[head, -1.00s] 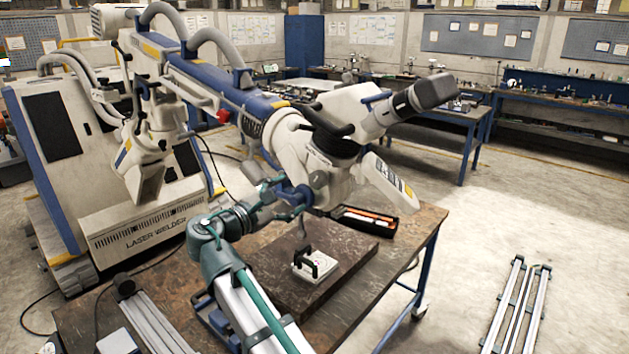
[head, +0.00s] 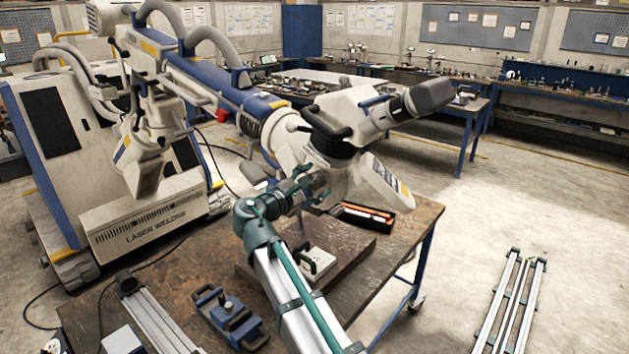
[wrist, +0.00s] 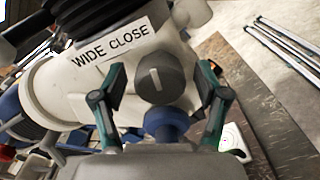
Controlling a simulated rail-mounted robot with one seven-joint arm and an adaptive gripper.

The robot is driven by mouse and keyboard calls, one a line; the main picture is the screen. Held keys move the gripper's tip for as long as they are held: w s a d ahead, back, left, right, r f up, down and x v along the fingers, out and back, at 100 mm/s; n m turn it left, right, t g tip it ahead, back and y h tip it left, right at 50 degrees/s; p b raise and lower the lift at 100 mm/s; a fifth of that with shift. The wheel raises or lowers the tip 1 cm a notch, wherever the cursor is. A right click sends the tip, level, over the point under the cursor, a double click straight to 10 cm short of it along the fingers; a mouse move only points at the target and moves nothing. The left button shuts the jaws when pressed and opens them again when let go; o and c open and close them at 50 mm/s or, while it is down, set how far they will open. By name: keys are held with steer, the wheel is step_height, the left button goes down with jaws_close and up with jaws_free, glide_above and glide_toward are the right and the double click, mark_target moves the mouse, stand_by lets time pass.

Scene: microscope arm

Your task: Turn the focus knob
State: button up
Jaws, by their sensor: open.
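The microscope head (head: 340,140) is a cream body with a dark eyepiece, hanging from a jointed arm over the work table. In the wrist view a dark round knob (wrist: 155,80) with a white line stands out from the cream body, beside a label reading "WIDE CLOSE" (wrist: 110,43). My gripper (wrist: 162,72) is open, one green-and-black finger on each side of the knob, with gaps visible. Whether the fingertips reach around it in depth I cannot tell. A blue round part (wrist: 165,122) sits below the knob, between the fingers. In the head view my gripper (head: 318,184) is against the microscope's underside; the knob is hidden there.
The work table (head: 415,235) bears a dark slab (head: 345,250) with a small white block (head: 318,262), an open black case (head: 365,218) and a blue fixture (head: 230,318). The laser welder (head: 140,220) stands at left. Floor at right is mostly open, apart from metal rails (head: 510,305).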

steer(key=c, duration=1.1)
steer(key=shift+c, duration=0.2)
steer(key=shift+f+m+b, duration=0.2)
steer(key=shift+m+b, duration=0.2)
steer(key=shift+b, duration=0.25)
steer(key=shift+m+b, duration=0.5)
steer(key=shift+b, duration=0.4)
steer(key=m+b, duration=0.2)
steer(key=b, duration=0.1)
steer(key=shift+f, duration=0.1)
steer(key=m+b, duration=0.3)
steer(key=shift+r, duration=0.2)
